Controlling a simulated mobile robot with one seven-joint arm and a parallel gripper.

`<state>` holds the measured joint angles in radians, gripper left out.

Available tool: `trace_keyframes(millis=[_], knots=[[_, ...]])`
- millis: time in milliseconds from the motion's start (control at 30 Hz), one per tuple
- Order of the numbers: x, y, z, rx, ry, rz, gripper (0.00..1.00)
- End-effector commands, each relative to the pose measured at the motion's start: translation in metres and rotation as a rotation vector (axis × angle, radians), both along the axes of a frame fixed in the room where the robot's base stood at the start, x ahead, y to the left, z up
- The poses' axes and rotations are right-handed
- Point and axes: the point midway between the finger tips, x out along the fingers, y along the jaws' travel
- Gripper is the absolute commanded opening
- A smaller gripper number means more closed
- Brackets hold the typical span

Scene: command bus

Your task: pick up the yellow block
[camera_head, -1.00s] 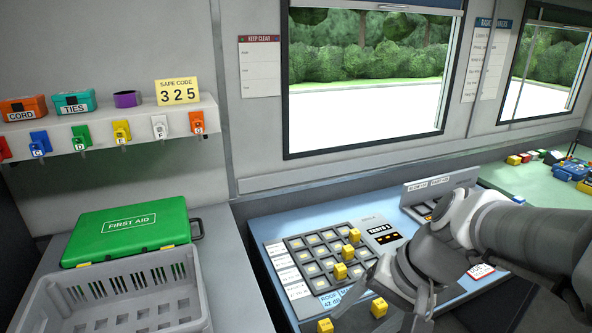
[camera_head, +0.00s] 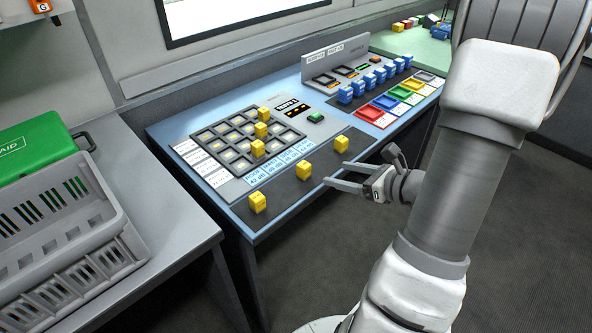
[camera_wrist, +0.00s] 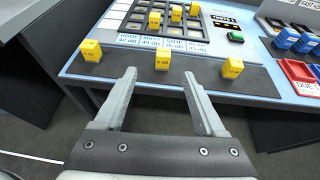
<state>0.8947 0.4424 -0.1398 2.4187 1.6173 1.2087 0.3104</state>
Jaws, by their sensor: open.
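Three yellow blocks stand on the dark strip along the panel's front: the left block (camera_head: 257,202), the middle block (camera_head: 303,170) and the right block (camera_head: 341,144). Three more yellow blocks (camera_head: 261,130) sit in the button grid. My gripper (camera_head: 336,174) is open and empty at the panel's front edge, pointing at the strip. In the wrist view the middle block (camera_wrist: 162,62) lies just beyond and between my two fingertips (camera_wrist: 160,74), with a gap. The left block (camera_wrist: 92,50) and right block (camera_wrist: 233,68) are outside the fingers.
Blue blocks (camera_head: 345,95) stand in a row on the right part of the panel, behind coloured trays (camera_head: 385,102). A green button (camera_head: 316,117) is right of the grid. A grey crate (camera_head: 100,212) and green first aid case (camera_head: 40,150) are at left.

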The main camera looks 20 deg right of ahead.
Motion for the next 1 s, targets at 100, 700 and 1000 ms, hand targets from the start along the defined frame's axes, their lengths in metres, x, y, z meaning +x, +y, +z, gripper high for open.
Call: trace_keyframes(millis=[100, 700, 1000], knots=[[0.014, 0.005, -0.008, 0.004, 0.001, -0.003, 0.72], [0.101, 0.041, -0.046, 0.001, -0.001, -0.001, 0.72], [0.126, 0.047, -0.059, 0.001, -0.001, 0.001, 0.72]])
